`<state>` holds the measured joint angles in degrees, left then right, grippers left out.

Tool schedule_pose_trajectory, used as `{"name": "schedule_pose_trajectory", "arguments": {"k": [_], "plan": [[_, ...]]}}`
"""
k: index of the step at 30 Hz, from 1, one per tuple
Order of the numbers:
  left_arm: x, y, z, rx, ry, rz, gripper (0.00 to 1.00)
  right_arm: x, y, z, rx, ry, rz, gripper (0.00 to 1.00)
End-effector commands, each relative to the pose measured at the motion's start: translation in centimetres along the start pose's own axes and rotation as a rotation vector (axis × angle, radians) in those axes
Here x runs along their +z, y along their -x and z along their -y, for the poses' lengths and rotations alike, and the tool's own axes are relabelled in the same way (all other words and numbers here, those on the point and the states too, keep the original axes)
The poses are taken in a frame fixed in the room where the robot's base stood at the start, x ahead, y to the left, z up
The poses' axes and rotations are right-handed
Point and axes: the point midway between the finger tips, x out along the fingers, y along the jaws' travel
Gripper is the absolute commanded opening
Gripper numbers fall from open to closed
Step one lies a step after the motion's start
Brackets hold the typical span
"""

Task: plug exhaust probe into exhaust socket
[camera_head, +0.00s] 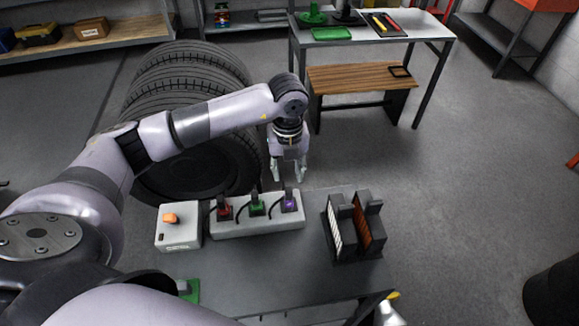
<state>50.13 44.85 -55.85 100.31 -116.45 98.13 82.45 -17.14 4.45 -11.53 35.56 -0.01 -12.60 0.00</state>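My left gripper (289,174) points down beyond the far edge of the grey table, near the back of a pale block (260,226). Its fingers are apart and nothing shows between them. The block holds three plugs with black leads: a red one (224,211), a green one (257,206) and a purple one (290,203). I cannot tell from the picture which of these parts is the exhaust probe or the exhaust socket. My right gripper is not recognisable in view.
A white box with an orange button (170,218) stands left of the block. A dark holder with upright panels (352,252) stands to the right. Stacked tyres (190,85) are behind my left arm. The grey table (290,265) has free room in front.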

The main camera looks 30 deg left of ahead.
Motion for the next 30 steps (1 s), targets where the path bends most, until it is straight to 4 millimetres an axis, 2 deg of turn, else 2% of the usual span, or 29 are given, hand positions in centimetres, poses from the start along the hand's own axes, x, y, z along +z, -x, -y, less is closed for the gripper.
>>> {"name": "schedule_pose_trajectory", "arguments": {"k": [8, 22, 30], "plan": [[-0.1, -2.1, 0.1, -0.003, -0.002, -0.003, 0.35, 0.2, -1.4, 0.0, 0.0, 0.0, 0.002, 0.4], [-0.2, -7.8, 0.2, -0.004, -0.003, -0.005, 0.35, 0.7, -5.5, -0.2, 0.003, 0.0, 0.003, 0.4], [-0.2, -9.0, 0.2, -0.005, -0.004, -0.004, 0.35, 0.8, -6.4, -0.2, 0.004, 0.0, 0.003, 0.4]]}}
